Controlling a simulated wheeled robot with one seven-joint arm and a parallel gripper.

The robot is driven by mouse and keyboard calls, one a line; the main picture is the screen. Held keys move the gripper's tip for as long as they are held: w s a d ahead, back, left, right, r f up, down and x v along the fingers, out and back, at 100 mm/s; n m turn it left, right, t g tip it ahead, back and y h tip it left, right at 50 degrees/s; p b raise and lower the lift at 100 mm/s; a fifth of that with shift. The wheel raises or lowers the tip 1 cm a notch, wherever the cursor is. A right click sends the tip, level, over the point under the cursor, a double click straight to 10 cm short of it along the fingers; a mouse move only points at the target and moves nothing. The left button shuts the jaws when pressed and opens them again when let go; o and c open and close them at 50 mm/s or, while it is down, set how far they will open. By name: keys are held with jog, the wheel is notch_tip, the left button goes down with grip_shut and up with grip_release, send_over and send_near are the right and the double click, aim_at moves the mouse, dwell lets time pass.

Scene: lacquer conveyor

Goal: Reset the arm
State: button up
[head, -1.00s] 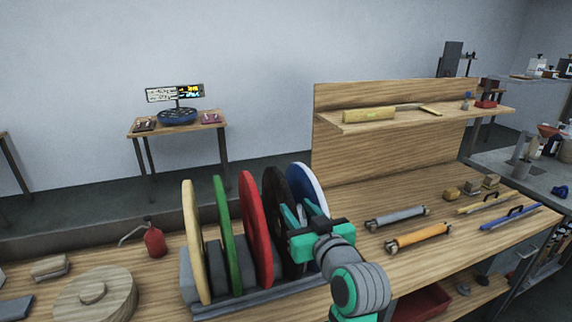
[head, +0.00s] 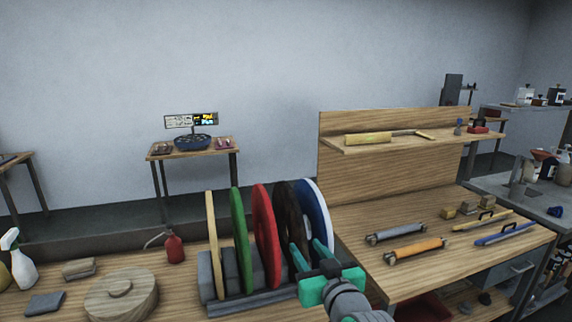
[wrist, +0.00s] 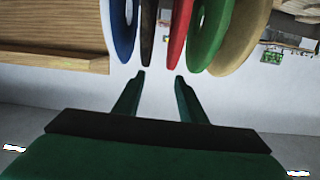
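My gripper (head: 312,250) is teal and open, with nothing between its fingers. In the head view it is in front of the right end of a rack (head: 262,300) of upright discs. In the wrist view my gripper (wrist: 160,77) shows two spread fingers, with pale wall between them. The black disc (wrist: 148,30) and red disc (wrist: 177,30) lie just beyond the fingertips, and I see no contact. The blue-rimmed disc (head: 313,210), green disc (head: 240,240) and tan disc (head: 213,245) also stand in the rack.
A round wooden block (head: 122,300), a red bottle (head: 174,248) and a white spray bottle (head: 23,268) are on the bench to the left. A grey roller (head: 396,233) and an orange roller (head: 416,251) lie to the right. A shelf (head: 420,143) rises behind them.

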jog(key=s+f+m+h, duration=0.2)
jog(key=s+f, duration=0.4)
jog(key=f, duration=0.4)
jog(key=s+a+f+m+h, duration=0.1)
jog(key=s+f, duration=0.4)
jog(key=f, duration=0.5)
jog(key=s+f+m+h, duration=0.2)
jog(key=s+f, duration=0.4)
jog(key=f, duration=0.4)
jog(key=s+a+f+n, duration=0.1)
jog(key=s+a, duration=0.1)
jog(key=s, duration=1.2)
jog(key=s+a+f, duration=0.1)
jog(key=s+a, duration=0.1)
jog(key=s, duration=1.3)
jog(key=shift+s+f+n+g, duration=0.2)
jog(key=shift+n+g, duration=0.1)
jog(key=shift+n, duration=0.1)
jog(key=shift+w, duration=0.1)
